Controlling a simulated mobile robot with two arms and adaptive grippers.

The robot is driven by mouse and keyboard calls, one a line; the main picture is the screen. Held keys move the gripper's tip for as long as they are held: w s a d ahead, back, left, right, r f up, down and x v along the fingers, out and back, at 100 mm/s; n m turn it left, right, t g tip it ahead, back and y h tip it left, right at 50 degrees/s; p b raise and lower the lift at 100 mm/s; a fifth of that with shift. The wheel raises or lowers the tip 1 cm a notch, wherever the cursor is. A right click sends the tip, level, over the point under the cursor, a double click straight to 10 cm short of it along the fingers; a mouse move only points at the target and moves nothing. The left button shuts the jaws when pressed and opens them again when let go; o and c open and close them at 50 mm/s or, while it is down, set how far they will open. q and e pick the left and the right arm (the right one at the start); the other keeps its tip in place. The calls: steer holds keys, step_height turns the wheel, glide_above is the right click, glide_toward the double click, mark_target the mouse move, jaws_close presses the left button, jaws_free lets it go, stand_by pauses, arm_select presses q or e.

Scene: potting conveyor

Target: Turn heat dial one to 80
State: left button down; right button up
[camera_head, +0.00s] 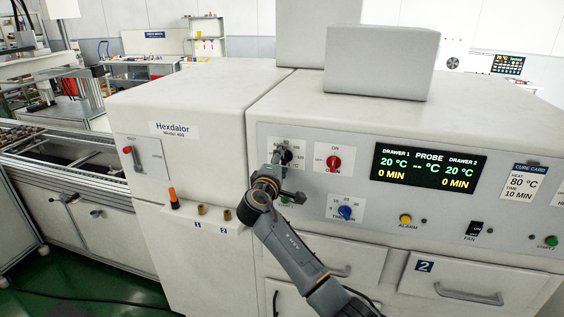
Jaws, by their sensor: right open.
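A black dial (288,157) sits on a white plate at the left end of the oven's front panel, and is probably heat dial one. The display (428,167) reads 20 °C and 0 MIN for both drawers. The cure card (525,182) reads heat 80 °C, time 10 MIN. My left gripper is not in view.
A red knob (334,163) is right of the black dial. A blue dial (345,212) sits below it. A yellow alarm button (406,219) and a black fan switch (474,229) are further right. Drawer handles (469,294) stick out below the panel.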

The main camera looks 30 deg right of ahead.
steer(key=shift+s+a, duration=0.1)
steer(key=v, duration=1.1)
steer(key=shift+s+a, duration=0.2)
steer(key=shift+a, duration=0.15)
